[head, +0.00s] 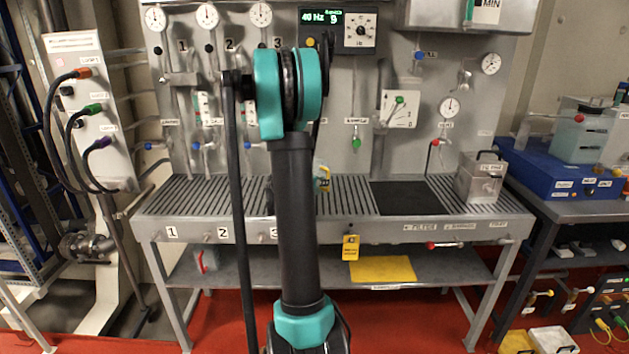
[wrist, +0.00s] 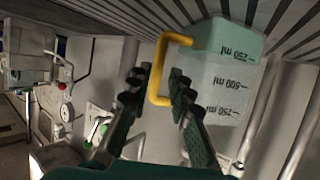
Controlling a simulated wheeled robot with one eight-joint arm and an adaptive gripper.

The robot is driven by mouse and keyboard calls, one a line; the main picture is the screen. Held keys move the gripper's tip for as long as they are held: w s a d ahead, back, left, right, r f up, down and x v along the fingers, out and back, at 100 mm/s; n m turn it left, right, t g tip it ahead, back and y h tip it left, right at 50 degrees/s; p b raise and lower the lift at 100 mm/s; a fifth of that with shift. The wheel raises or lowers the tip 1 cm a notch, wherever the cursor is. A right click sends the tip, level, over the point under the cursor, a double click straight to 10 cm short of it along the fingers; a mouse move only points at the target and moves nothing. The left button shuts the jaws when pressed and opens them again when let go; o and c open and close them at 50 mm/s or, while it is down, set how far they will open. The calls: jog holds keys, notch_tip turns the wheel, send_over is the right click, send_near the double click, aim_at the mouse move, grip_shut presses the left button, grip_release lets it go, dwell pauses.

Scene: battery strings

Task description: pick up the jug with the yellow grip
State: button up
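The jug (wrist: 222,75) is a translucent pale-green measuring jug with marks of 250, 500 and 750 ml, which appear upside down in the wrist view. Its yellow grip (wrist: 158,72) is a C-shaped handle pointing left there. My gripper (wrist: 157,88) is open, with one dark finger on each side of the lower part of the grip. A gap shows between each finger and the grip. In the head view the jug's yellow grip (head: 325,180) shows just right of my arm, over the slatted bench; my arm hides much of the jug and my gripper.
The slatted grey bench (head: 360,216) has a steel panel (head: 340,110) with gauges and valves behind it. A metal box (head: 481,180) stands at the bench's right. A dark plate (head: 408,195) lies flat left of it.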

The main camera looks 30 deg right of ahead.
aim_at(328, 189)
jog(key=x, duration=0.4)
jog(key=shift+d+f, duration=0.2)
jog(key=shift+d, duration=0.05)
jog(key=shift+c, duration=0.4)
grip_shut()
